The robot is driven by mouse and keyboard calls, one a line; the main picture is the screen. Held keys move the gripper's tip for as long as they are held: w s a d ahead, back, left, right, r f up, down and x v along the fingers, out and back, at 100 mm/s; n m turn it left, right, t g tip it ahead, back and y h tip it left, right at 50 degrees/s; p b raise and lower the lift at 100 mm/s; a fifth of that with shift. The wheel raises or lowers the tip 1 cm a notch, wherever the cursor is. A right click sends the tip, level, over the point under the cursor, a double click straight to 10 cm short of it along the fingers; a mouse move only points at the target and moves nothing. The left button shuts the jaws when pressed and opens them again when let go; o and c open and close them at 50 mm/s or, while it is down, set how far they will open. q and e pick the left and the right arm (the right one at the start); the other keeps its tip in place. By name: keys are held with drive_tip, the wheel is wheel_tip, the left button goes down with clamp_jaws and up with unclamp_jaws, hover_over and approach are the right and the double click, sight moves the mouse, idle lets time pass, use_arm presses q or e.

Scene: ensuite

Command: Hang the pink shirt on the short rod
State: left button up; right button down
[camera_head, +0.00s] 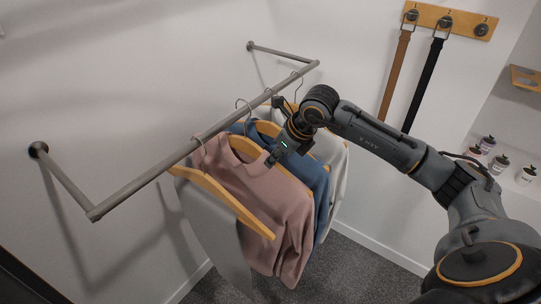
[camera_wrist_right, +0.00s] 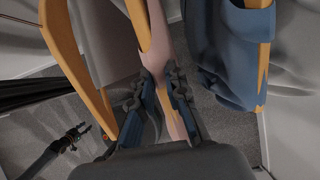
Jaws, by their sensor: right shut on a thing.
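The pink shirt (camera_head: 277,205) is on an orange wooden hanger among other hung clothes below a grey rod (camera_head: 165,165). The rod stands out from the wall on two arms. My right gripper (camera_head: 273,160) is shut at the shirt's shoulder; in the right wrist view its fingers (camera_wrist_right: 163,88) close on the pink shirt (camera_wrist_right: 152,35) and its hanger. I cannot tell whether that hanger's hook bears on the rod. What looks like my left gripper (camera_wrist_right: 78,134) is small and low at the left of the wrist view, away from the clothes; its jaws are unclear.
A grey garment (camera_head: 215,235) hangs close in front of the pink shirt; a blue shirt (camera_head: 313,180) and a pale garment (camera_head: 338,165) hang close behind. The rod's near end is bare.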

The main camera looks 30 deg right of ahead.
sight(287, 171)
drive_tip(key=shift+s+d+r, duration=0.35)
drive_tip(key=shift+s+r, duration=0.1)
drive_tip(key=shift+s, duration=0.05)
drive_tip(key=shift+s+d+r+p, duration=0.1)
drive_tip(key=shift+s+r+p, duration=0.05)
drive_tip(key=shift+s+p, duration=0.2)
drive_tip(key=shift+s+d+b, duration=0.25)
drive_tip(key=shift+s+b, duration=0.2)
drive_tip(key=shift+s, duration=0.1)
drive_tip(key=shift+s+d+f+b, duration=0.1)
drive_tip(key=shift+s+d+b, duration=0.15)
drive_tip(key=shift+s+b, duration=0.3)
drive_tip(key=shift+s+d+f+b, duration=0.1)
drive_tip(key=shift+s+d+b, duration=0.15)
drive_tip(key=shift+s+b, duration=0.3)
drive_tip(key=shift+s+d+r+b, duration=0.15)
drive_tip(key=shift+s+b, duration=0.15)
drive_tip(key=shift+s, duration=0.3)
use_arm(q)
drive_tip(key=s+f, duration=0.1)
drive_tip(key=s+a+f, duration=0.1)
drive_tip(key=f, duration=0.1)
use_arm(e)
drive_tip(key=shift+s, duration=0.1)
